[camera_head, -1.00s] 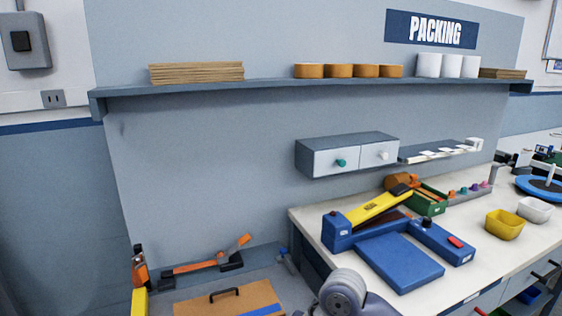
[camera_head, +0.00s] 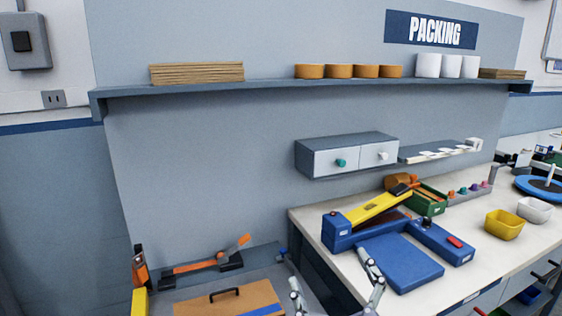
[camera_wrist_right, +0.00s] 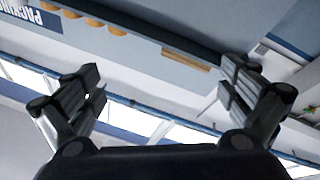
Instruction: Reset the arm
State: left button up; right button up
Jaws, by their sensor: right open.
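My right gripper (camera_head: 336,289) shows at the bottom of the head view, with two grey fingers spread wide apart. It is open and empty, in front of the blue machine (camera_head: 398,262) on the white table. In the right wrist view the open gripper (camera_wrist_right: 165,85) has nothing between its fingers; the wall, the shelf (camera_wrist_right: 150,35) and the PACKING sign (camera_wrist_right: 32,14) lie beyond it. My left gripper is not in view.
The white table (camera_head: 330,262) carries the blue machine with a yellow lever (camera_head: 378,208), a green bin (camera_head: 428,202) and a yellow bin (camera_head: 503,225). A brown box (camera_head: 228,300) with a handle is at lower left. A two-drawer unit (camera_head: 347,156) hangs on the wall.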

jog(key=s+d+f+m+g+h, duration=0.35)
jog(key=d+f, duration=0.25)
jog(key=f, duration=0.4)
jog(key=s+d+f+m+g+h, duration=0.35)
jog(key=d+f+g, duration=0.2)
jog(key=f, duration=0.55)
jog(key=s+f+n+g, duration=0.1)
jog(key=s+f+g, duration=0.4)
jog(key=s, duration=0.4)
jog(key=s+f+g, duration=0.4)
jog(key=s+f, duration=0.3)
jog(key=s, duration=0.3)
notch_tip(320, 180, down, 25)
jog(key=s+g, duration=0.1)
jog(key=s+d+f+g, duration=0.1)
jog(key=s+d+f, duration=0.2)
jog(key=s+f, duration=1.3)
jog(key=shift+s+f+y, duration=0.25)
jog(key=shift+s+y, duration=0.05)
jog(key=shift+s, duration=0.3)
jog(key=shift+d, duration=0.1)
